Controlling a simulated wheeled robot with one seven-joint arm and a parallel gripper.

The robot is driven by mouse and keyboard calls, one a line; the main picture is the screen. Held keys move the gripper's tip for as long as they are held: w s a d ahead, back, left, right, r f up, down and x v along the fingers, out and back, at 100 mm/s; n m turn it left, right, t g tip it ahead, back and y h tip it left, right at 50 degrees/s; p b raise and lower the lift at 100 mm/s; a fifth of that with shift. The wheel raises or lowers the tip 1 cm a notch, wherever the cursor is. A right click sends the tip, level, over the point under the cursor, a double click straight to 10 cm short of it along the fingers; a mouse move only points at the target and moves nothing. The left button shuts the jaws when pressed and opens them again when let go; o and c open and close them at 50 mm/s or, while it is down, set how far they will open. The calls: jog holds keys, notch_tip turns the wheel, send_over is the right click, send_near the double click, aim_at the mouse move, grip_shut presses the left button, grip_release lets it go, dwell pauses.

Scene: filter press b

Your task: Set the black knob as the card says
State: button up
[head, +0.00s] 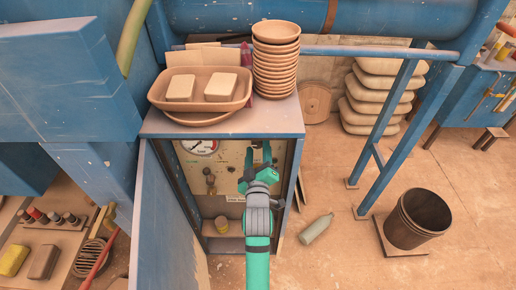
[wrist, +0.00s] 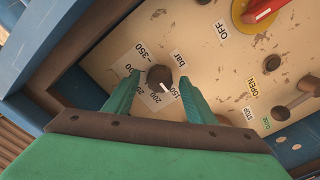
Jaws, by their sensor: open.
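The black knob (wrist: 159,75) sits on the cream panel in the wrist view, between the two fingertips of my gripper (wrist: 160,82). Its white mark points toward the lower right, near the 150 and 200 labels. In the head view my gripper (head: 258,160) reaches into the open cabinet and hides the knob. I cannot make out the card.
A red handle (wrist: 262,10) with an OFF label and a lever by an OPEN label (wrist: 263,90) share the panel. The cabinet (head: 292,118) holds a gauge (head: 200,147) and carries stacked bowls (head: 276,60). Its door (head: 172,225) stands open at left. A bottle (head: 316,229) lies on the floor.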

jog(key=shift+w, duration=0.25)
jog(key=c, duration=1)
jog(key=shift+c, duration=0.2)
